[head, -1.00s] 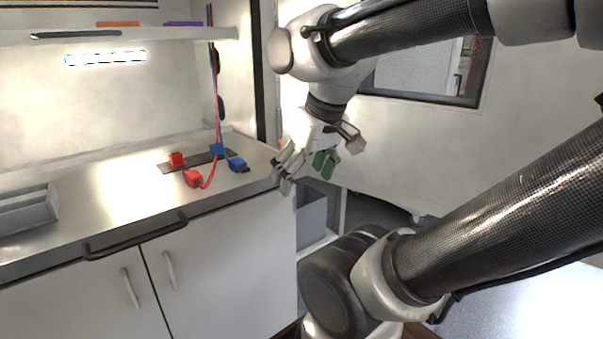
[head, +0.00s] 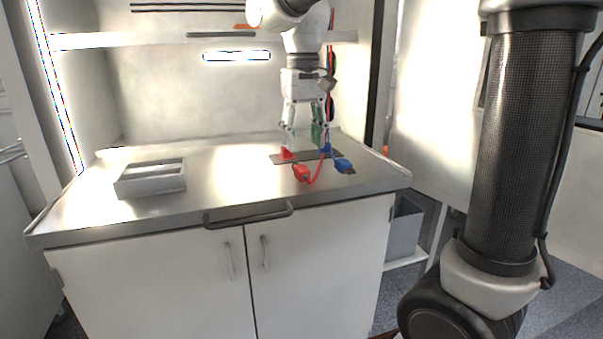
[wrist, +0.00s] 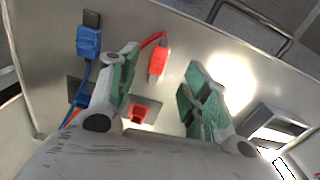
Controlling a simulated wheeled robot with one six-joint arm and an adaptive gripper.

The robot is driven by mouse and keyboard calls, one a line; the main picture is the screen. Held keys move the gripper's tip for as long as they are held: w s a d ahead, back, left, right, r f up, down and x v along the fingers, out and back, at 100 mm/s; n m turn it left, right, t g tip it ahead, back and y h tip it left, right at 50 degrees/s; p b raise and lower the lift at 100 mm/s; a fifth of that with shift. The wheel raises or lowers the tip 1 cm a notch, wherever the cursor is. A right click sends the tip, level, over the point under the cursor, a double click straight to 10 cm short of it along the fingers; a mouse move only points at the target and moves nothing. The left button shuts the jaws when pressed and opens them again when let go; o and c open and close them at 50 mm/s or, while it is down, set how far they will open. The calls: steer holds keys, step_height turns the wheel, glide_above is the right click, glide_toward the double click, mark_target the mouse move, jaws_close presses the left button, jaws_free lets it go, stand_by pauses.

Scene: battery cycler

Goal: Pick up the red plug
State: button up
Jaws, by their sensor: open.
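The red plug (head: 302,173) lies on the steel counter with a red cable on its right side. It also shows in the wrist view (wrist: 158,62), past the fingertips and between the two fingers. My gripper (head: 303,138) points down above the back of the counter, near the red socket (head: 287,155), and is behind the plug as seen from the head. In the wrist view my gripper (wrist: 160,85) has its green-padded fingers wide apart with nothing between them. The red socket (wrist: 138,114) shows between the finger bases.
A blue plug (head: 343,165) lies right of the red plug, and a blue socket (head: 325,149) stands behind it. Red and blue cables hang at the right. A grey tray (head: 150,190) sits at the left. A shelf (head: 120,40) runs above. The middle counter is clear.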

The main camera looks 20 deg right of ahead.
mark_target(302, 169)
steer(key=f, duration=0.7)
steer(key=shift+w+f, duration=0.25)
steer(key=shift+f, duration=0.05)
jaws_close()
